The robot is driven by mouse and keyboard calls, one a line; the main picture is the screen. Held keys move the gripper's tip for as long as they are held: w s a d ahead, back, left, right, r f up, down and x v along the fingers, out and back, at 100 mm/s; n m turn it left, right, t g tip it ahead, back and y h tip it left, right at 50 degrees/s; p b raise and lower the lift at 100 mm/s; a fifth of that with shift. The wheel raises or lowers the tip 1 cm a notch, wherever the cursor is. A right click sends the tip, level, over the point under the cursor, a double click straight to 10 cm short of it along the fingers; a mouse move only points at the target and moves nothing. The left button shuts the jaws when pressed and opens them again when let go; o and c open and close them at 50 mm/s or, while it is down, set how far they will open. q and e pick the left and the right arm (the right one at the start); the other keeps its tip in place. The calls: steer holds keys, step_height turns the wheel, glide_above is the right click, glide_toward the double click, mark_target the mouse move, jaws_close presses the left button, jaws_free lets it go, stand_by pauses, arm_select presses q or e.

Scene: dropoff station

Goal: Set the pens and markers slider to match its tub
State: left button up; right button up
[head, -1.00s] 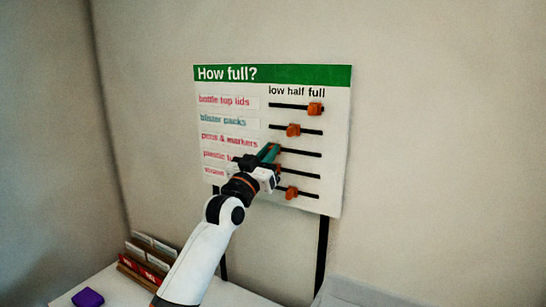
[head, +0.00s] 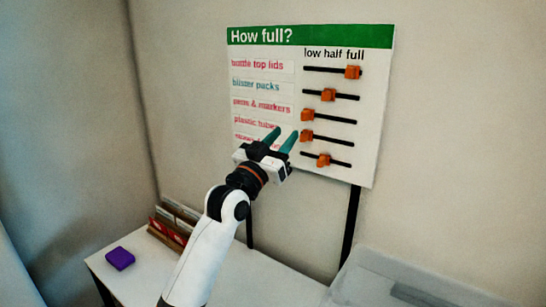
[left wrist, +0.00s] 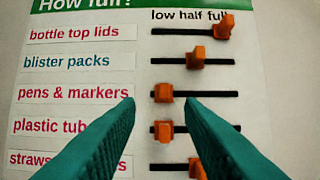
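The white board with the green "How full?" header (head: 310,36) has several slider rows. The pens & markers slider knob (head: 307,115) is orange and sits at the left, low end of its black track (head: 335,120). In the left wrist view this knob (left wrist: 163,93) appears between the fingertips. My left gripper (head: 286,131) is open and empty, its two teal fingers spread, pointing at the board. In the head view it is left of and below the knob, apparently apart from it. My right gripper is not in view. I cannot make out a pens and markers tub.
The blister packs knob (head: 328,95) is above, at half; the plastic row knob (head: 307,136) is close below, at low. A white table (head: 235,283) holds a purple block (head: 120,258) and a card rack (head: 170,228). A grey bin (head: 375,268) stands at lower right.

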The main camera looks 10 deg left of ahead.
arm_select(q)
steer(key=v, duration=0.3)
steer(key=shift+s+a+f+b, duration=0.15)
steer(key=shift+s+a+b, duration=0.05)
steer(key=shift+s+b, duration=0.2)
steer(key=shift+w, duration=0.1)
